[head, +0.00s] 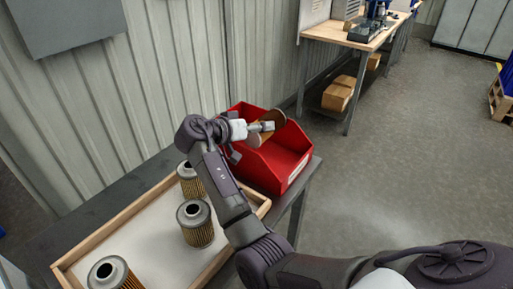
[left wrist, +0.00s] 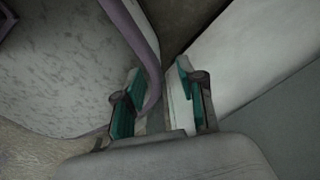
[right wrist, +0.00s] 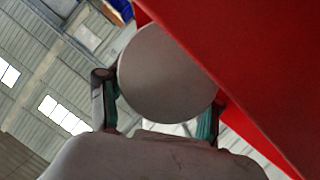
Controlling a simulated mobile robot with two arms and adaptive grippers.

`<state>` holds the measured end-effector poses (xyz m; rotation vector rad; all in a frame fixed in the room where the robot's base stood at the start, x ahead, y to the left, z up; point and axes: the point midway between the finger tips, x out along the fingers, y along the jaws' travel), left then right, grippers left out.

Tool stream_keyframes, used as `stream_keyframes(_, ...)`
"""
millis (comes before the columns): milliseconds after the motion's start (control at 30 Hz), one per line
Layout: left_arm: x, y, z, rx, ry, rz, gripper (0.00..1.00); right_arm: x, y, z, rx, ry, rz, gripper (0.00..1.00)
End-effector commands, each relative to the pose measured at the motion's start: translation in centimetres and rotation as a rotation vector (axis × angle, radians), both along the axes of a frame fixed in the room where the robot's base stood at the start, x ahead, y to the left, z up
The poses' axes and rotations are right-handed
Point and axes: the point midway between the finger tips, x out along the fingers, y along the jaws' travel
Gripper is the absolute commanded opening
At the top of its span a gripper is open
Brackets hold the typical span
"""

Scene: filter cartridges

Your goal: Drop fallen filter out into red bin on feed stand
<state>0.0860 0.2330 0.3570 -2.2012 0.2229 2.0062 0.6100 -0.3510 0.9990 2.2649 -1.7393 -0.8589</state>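The fallen filter (head: 278,119) is in my right gripper (head: 264,127), over the red bin (head: 254,168) on the feed stand (head: 302,195). In the right wrist view the filter's round grey end (right wrist: 167,75) sits between the two fingers of my right gripper (right wrist: 158,112), and the bin's red wall (right wrist: 240,70) is close beside it. Part of the filter is hidden by the fingers in the head view. My left gripper (left wrist: 162,105) shows only in its own wrist view, with its fingers apart and no filter between them.
A wooden-rimmed tray (head: 103,236) left of the bin holds upright filters (head: 196,224), partly hidden by my right arm. A corrugated wall (head: 165,70) stands behind the stand. A workbench (head: 345,35) with boxes below is farther back.

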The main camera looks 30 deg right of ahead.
Motion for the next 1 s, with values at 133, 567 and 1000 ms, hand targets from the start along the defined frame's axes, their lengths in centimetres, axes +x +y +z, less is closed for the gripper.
stream_keyframes(133, 0.0, 0.0, 0.0, 0.0, -0.001, 0.0, 0.39, 0.0, 0.0, 0.1, -0.001, -0.001, 0.0, 0.91)
stream_keyframes(567, -0.1, 0.5, 0.0, 0.006, 0.001, 0.0, 0.39, -0.1, 0.7, 0.2, 0.001, 0.0, 0.002, 0.92)
stream_keyframes(1000, -0.1, 0.2, 0.0, 0.003, 0.0, 0.0, 0.39, -1.1, 6.6, 2.4, 0.001, 0.0, 0.002, 0.92)
